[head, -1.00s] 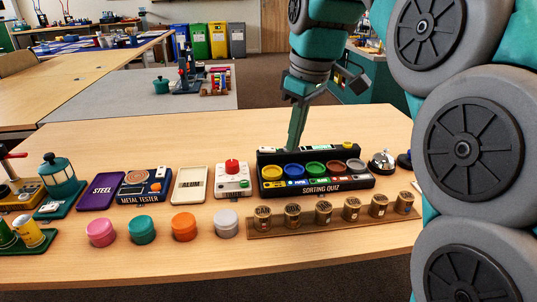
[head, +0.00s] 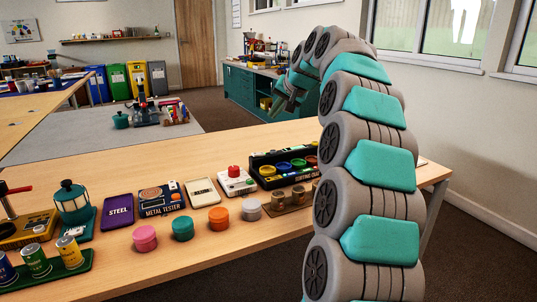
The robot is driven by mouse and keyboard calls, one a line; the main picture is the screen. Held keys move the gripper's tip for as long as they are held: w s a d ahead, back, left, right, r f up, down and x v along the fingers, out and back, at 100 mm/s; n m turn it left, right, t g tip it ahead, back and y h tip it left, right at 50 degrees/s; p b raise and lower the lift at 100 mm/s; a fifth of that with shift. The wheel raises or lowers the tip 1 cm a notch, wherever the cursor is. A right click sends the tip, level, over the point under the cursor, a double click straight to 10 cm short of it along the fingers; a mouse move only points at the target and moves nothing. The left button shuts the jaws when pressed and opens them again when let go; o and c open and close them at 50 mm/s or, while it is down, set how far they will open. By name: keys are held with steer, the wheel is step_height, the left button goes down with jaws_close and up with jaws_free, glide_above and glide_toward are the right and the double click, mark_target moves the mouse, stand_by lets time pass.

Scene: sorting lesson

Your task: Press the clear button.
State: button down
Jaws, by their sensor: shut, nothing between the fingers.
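The black sorting quiz box (head: 262,179) stands on the table, partly hidden behind my arm at its right. Its front holds a row of coloured round bowls or buttons, with yellow (head: 267,171), blue and green ones showing. I cannot read which part of it is the clear button. My gripper (head: 279,107) is shut and empty. It is raised above and behind the box, apart from it, with its fingers slanting down to the left.
The table behind is bare.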

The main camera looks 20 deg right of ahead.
steer(key=shift+f, duration=0.1)
steer(key=b, duration=0.5)
glide_above(275, 155)
step_height(275, 155, down, 6)
steer(key=shift+w+a+f, duration=0.1)
steer(key=shift+f+b, duration=0.3)
steer(key=shift+f, duration=0.9)
stand_by(0.9)
steer(key=shift+f, duration=0.45)
steer(key=shift+f+b, duration=0.3)
steer(key=shift+f, duration=0.15)
stand_by(0.9)
steer(key=shift+r, duration=0.15)
steer(key=shift+r+p, duration=0.55)
steer(key=shift+r, duration=0.2)
